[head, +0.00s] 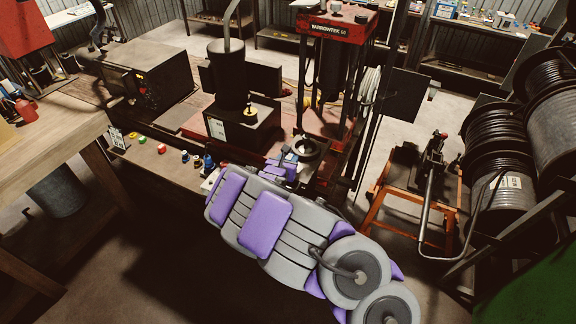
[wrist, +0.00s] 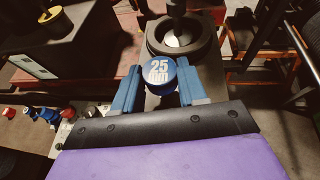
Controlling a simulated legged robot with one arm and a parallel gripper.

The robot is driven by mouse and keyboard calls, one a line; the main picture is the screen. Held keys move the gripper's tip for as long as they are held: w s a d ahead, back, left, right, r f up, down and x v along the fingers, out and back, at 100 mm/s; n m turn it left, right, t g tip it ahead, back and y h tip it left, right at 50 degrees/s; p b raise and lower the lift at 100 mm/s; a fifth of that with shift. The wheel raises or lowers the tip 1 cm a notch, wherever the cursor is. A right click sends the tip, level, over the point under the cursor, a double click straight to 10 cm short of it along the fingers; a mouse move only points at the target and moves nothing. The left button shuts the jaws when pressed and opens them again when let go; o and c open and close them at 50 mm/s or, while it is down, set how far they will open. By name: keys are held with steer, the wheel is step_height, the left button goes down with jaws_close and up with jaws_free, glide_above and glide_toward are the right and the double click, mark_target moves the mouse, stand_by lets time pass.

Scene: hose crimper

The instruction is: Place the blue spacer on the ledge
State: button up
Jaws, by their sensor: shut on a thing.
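The blue spacer (wrist: 160,72) is a round piece marked "25 mm" in white. My gripper (wrist: 160,84) has its two blue-grey fingers on either side of it and is shut on it, with the marked face toward the wrist camera. In the head view my gripper (head: 286,162) is beyond the purple-and-grey arm, over the front of the machine bench. The spacer is too small there to pick out clearly. The ledge (head: 152,166) seems to be the bench's front strip, with several coloured pieces along it. My arm hides part of its right side.
A dark ring-shaped part (wrist: 182,40) lies just beyond the spacer. The red press (head: 338,28) and a black cylinder unit (head: 229,80) stand behind. Red and blue knobs (wrist: 38,114) are at the left. An orange stand (head: 415,185) and hose reels (head: 497,150) are right.

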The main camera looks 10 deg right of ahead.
mark_target(301, 160)
steer(key=shift+s+d+f, duration=0.3)
steer(key=shift+f, duration=0.35)
steer(key=shift+s+d+f, duration=0.25)
steer(key=shift+s+f, duration=0.05)
steer(key=shift+f, duration=0.3)
steer(key=shift+w+d+f, duration=0.3)
steer(key=shift+d, duration=0.2)
steer(key=shift+w+d+f, duration=0.25)
steer(key=shift+d+f, duration=0.05)
steer(key=shift+d, duration=0.15)
steer(key=shift+w+d, duration=0.1)
steer(key=shift+d, duration=0.05)
jaws_close()
steer(key=o, duration=0.8)
jaws_free()
steer(key=shift+r, duration=0.1)
steer(key=shift+o, duration=0.6)
steer(key=shift+a, duration=0.25)
steer(key=shift+a+r, duration=0.2)
steer(key=shift+a, duration=0.75)
steer(key=shift+d, duration=0.75)
steer(key=v, duration=1.2)
steer(key=shift+a+b, duration=0.3)
